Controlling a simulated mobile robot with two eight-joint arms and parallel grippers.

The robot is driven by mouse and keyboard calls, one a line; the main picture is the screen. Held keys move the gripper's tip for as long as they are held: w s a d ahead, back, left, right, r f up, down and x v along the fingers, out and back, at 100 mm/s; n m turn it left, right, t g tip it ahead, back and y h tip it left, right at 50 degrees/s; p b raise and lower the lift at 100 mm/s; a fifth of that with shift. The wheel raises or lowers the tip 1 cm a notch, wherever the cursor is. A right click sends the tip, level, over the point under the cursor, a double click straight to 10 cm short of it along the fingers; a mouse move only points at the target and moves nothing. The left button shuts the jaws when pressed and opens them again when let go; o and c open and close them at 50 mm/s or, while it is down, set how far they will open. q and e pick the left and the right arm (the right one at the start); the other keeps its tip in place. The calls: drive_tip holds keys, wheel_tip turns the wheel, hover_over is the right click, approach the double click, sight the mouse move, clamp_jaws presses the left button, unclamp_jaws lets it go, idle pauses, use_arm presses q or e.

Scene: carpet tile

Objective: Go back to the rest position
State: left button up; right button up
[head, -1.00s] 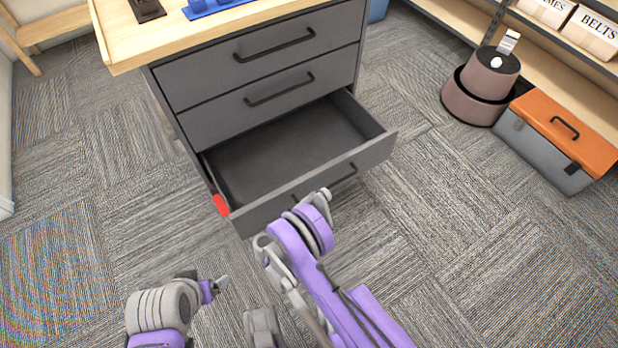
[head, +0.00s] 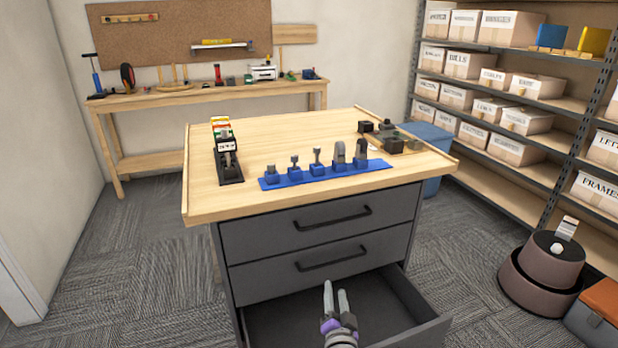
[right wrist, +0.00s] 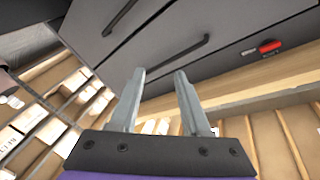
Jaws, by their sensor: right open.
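My right gripper (head: 337,300) is in the lower middle of the head view, in front of the open bottom drawer (head: 285,325) of the grey cabinet. Its fingers point up and are apart, with nothing between them. In the right wrist view the gripper (right wrist: 162,75) also shows open and empty, with the grey drawer fronts (right wrist: 180,35) beyond it. My left gripper is not in the head view.
The cabinet's wooden top (head: 240,201) carries a blue tool rack (head: 325,176) and a black stand (head: 229,170). Box shelves (head: 500,95) and a round brown stool (head: 543,272) stand at the right. A workbench (head: 150,100) is at the back. Carpet at the left is clear.

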drive_tip(key=s+d+f+n+g, duration=0.2)
drive_tip(key=s+d+n+g, duration=0.15)
drive_tip(key=s, duration=0.85)
drive_tip(key=s+d+f+n+g, duration=0.2)
drive_tip(key=s+d+g, duration=0.25)
drive_tip(key=s, duration=0.75)
drive_tip(key=s+d+f+n+g, duration=0.25)
drive_tip(key=s+g, duration=0.25)
drive_tip(key=s, duration=0.7)
use_arm(q)
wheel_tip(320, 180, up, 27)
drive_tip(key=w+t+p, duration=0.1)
drive_tip(key=p, duration=2.2)
use_arm(e)
wheel_tip(320, 180, up, 27)
drive_tip(key=w+t, duration=0.1)
drive_tip(key=shift+w+d, duration=0.2)
drive_tip(key=shift+d, duration=0.05)
